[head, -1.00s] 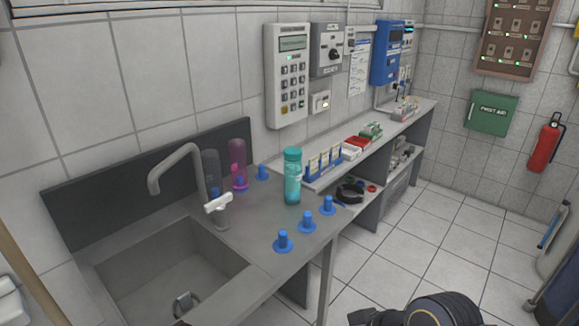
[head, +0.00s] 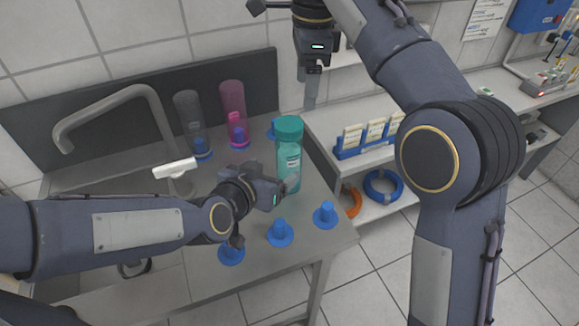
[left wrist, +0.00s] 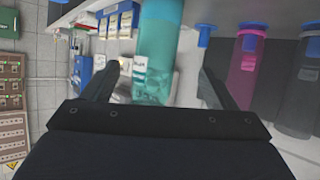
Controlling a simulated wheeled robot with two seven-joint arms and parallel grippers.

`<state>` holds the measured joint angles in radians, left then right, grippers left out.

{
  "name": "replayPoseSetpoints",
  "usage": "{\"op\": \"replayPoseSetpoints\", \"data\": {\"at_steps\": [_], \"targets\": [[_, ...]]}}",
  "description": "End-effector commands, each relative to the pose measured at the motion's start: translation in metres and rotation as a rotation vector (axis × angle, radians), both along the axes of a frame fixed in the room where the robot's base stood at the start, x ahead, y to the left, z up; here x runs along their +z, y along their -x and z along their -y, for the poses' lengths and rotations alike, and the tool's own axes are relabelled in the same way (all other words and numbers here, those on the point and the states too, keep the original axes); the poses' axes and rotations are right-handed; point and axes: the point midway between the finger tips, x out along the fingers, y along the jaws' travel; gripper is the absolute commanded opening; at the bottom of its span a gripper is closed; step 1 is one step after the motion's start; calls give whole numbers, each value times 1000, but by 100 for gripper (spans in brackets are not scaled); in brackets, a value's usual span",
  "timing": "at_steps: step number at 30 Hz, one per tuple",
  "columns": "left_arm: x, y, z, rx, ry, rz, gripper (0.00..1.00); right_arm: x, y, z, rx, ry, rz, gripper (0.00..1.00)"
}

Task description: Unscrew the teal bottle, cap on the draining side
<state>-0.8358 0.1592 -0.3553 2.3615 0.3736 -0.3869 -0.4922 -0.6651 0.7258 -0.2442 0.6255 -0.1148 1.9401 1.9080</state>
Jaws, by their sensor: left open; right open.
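The teal bottle (head: 288,170) stands upright on the grey draining side (head: 312,205), with its darker teal cap (head: 289,128) on top. My left gripper (head: 287,188) is low beside the bottle, its fingers mostly hidden in the head view. In the left wrist view, which is upside down, the open fingers (left wrist: 161,80) stand on either side of the teal bottle (left wrist: 160,45), with gaps showing; the cap is hidden there. My right gripper (head: 308,88) is open and empty, pointing down above and behind the bottle, higher than the cap.
Several blue pegs (head: 280,233) stand along the front of the draining side. A pink bottle (head: 233,110) and a grey bottle (head: 190,120) sit inverted on pegs behind. The tap (head: 120,95) and sink are left. A shelf (head: 335,125) with a blue rack (head: 365,145) is right.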

Motion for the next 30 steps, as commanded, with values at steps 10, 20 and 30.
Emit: {"op": "replayPoseSetpoints", "data": {"at_steps": [10,20,30], "targets": [[-8,-21,18,4,-50,65,80,-1,1,-31,-101,51,-4,74],[-26,-61,37,3,-46,63,80,-1,1,-31,-98,49,-4,74],[-30,-72,41,2,-43,64,80,-1,1,-31,-98,49,-4,74]]}}
